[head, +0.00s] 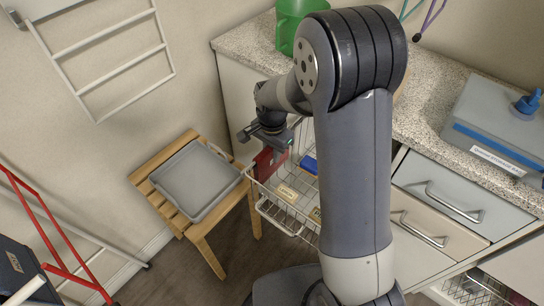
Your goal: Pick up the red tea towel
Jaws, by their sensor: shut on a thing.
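The red tea towel (266,163) shows as a small red patch directly below my gripper (276,152), at the left side of the pull-out wire basket (283,217). My gripper points down and is shut on the towel. The fingertips are small in this view, and part of the towel is hidden by the gripper. I cannot tell whether the towel is clear of the basket floor.
The basket also holds a blue item (309,164) and a cream packet (288,194). A wooden stool (207,246) with a grey tray (196,180) stands left of it. The speckled counter (424,112) carries a green container (291,22) and a blue-grey case (497,120).

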